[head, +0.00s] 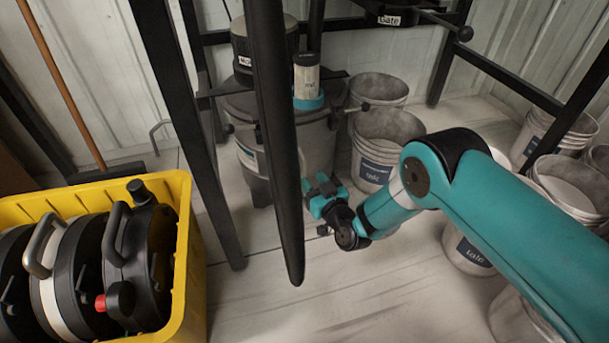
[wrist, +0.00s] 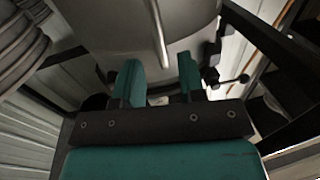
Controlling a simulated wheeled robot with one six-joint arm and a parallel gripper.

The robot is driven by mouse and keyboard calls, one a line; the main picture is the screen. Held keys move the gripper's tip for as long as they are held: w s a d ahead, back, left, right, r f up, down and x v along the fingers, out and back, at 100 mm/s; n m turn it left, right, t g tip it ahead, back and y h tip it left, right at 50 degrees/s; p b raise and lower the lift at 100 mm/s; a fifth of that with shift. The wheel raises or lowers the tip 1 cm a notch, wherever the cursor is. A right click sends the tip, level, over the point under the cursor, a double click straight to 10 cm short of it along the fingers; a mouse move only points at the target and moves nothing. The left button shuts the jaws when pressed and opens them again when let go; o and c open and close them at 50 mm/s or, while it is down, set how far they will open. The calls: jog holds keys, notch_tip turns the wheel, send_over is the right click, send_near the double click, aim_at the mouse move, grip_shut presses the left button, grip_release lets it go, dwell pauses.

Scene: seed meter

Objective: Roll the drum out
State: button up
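A large grey drum (head: 315,148) with a dark lid stands upright inside the black frame, partly hidden by a dark post. In the wrist view a big pale grey curved body (wrist: 110,25), apparently this drum, fills the top, with a light vertical bar (wrist: 158,35) on it. My gripper (head: 314,182) is low in front of the drum in the head view. In the wrist view my gripper (wrist: 159,72) has its two teal fingers apart, with nothing visibly held between them. The bar lies beyond the gap; whether the fingers touch the drum is unclear.
A yellow crate (head: 188,250) with several black round units (head: 135,260) stands at the left. Grey buckets (head: 385,135) stand right of the drum, and more (head: 570,185) at the far right. Black frame legs (head: 185,120) flank the drum. The front floor (head: 300,310) is clear.

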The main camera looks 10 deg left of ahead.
aim_at(305, 171)
jog(key=b+x, duration=0.3)
jog(key=x, duration=0.1)
jog(key=shift+w+a+f, duration=0.2)
jog(key=shift+w, duration=0.05)
jog(key=shift+w+a+r, duration=0.2)
jog(key=shift+w+a, duration=0.05)
jog(key=shift+w, duration=0.05)
jog(key=shift+c, duration=0.5)
grip_shut()
